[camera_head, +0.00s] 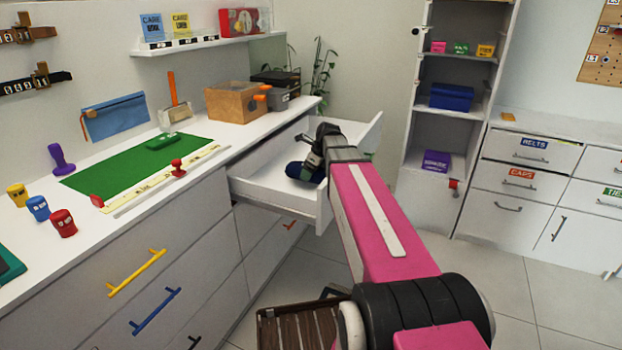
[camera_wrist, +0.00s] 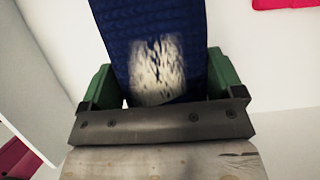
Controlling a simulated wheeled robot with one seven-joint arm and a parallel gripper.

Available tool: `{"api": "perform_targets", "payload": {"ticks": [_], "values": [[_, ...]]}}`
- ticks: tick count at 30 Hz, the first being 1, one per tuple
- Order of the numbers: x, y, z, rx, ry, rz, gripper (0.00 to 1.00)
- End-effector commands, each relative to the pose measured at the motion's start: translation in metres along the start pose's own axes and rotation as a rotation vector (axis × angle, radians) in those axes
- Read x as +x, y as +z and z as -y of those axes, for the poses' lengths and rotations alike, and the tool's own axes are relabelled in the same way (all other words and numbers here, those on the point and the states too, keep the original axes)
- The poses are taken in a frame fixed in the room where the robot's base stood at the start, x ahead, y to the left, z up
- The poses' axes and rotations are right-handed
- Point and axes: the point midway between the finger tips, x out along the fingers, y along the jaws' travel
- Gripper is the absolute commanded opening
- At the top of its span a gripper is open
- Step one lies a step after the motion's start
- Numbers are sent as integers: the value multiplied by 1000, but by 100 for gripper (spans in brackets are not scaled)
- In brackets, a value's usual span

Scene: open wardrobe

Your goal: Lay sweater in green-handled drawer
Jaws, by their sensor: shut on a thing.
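The sweater (camera_wrist: 138,25) is dark blue knit with a pale mottled patch, and sits between the green fingers of my gripper (camera_wrist: 160,78) in the wrist view. In the head view the dark blue sweater (camera_head: 298,172) shows small at my gripper (camera_head: 312,166), inside the outline of an open white drawer (camera_head: 268,197). My gripper is shut on the sweater. Whether the sweater touches the drawer floor I cannot tell. My arm covers part of the drawer's front, and no green handle shows on it.
Drawers with a yellow handle (camera_head: 136,273) and a blue handle (camera_head: 155,311) are shut at left. The counter holds a green mat (camera_head: 125,172), a wooden box (camera_head: 238,102) and several stamps. A tall open cabinet (camera_head: 455,115) stands behind. A brown slatted seat (camera_head: 300,328) is low in front.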

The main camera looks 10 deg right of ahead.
Motion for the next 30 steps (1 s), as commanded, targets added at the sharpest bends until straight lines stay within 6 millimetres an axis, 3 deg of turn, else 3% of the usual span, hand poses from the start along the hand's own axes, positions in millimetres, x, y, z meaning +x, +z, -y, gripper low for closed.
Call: {"api": "perform_targets", "payload": {"ticks": [8,19,20,21,30], "values": [[30,-12,-1,1,2,-1,55],[33,-14,-1,1,1,0,55],[33,-14,-1,1,1,0,93],[33,-14,-1,0,1,0,100],[30,-12,-1,0,0,0,100]]}}
